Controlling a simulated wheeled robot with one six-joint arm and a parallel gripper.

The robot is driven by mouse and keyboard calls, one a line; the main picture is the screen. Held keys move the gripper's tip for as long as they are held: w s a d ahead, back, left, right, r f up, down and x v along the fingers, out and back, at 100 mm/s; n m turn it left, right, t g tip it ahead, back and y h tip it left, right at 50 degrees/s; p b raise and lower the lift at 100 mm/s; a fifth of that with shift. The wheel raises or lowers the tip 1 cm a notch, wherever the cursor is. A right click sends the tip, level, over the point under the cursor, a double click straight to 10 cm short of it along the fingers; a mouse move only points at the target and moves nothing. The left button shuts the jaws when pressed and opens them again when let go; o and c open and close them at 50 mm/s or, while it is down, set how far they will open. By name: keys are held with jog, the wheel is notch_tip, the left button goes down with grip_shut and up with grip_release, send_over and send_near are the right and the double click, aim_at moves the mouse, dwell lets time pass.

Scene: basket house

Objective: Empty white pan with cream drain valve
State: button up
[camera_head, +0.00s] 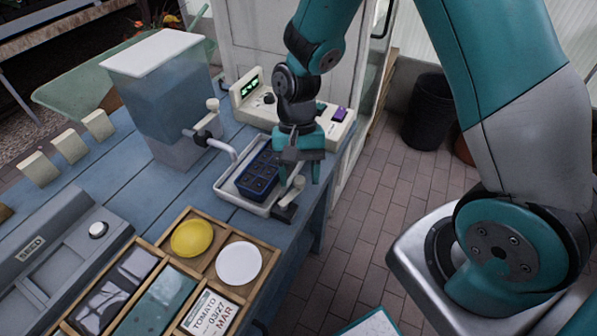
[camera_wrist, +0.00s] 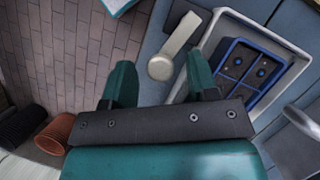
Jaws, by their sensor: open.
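The white pan (camera_head: 228,187) sits at the right edge of the blue table, and its rim also shows in the wrist view (camera_wrist: 223,22). A dark blue celled tray (camera_head: 258,172) lies inside it; it shows in the wrist view too (camera_wrist: 245,68). The drain valve's cream handle (camera_head: 294,190) is at the pan's near right corner, on a dark fitting. In the wrist view the cream handle (camera_wrist: 175,45) lies just beyond the fingertips, roughly between them, with its round end toward me. My gripper (camera_head: 300,172) is open and empty, above the valve. Contact is not visible.
A clear water tank (camera_head: 165,95) with a cream-handled tap and a grey spout stands left of the pan. A control box with a green display (camera_head: 253,88) is behind it. A wooden compartment tray (camera_head: 215,222) is in front. Brick floor lies right of the table.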

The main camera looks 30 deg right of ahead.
jog(key=shift+c, duration=0.4)
jog(key=c, duration=0.8)
jog(key=shift+w+a+r+n+p, duration=0.15)
jog(key=shift+w+r+n+p, duration=0.1)
jog(key=shift+n+p, duration=0.25)
jog(key=shift+c, duration=0.2)
jog(key=shift+w+a+f+n+h+p, duration=0.2)
jog(key=shift+w+n+h+p, duration=0.15)
jog(key=shift+n+h, duration=0.45)
jog(key=o, duration=0.9)
jog(key=shift+r, duration=0.1)
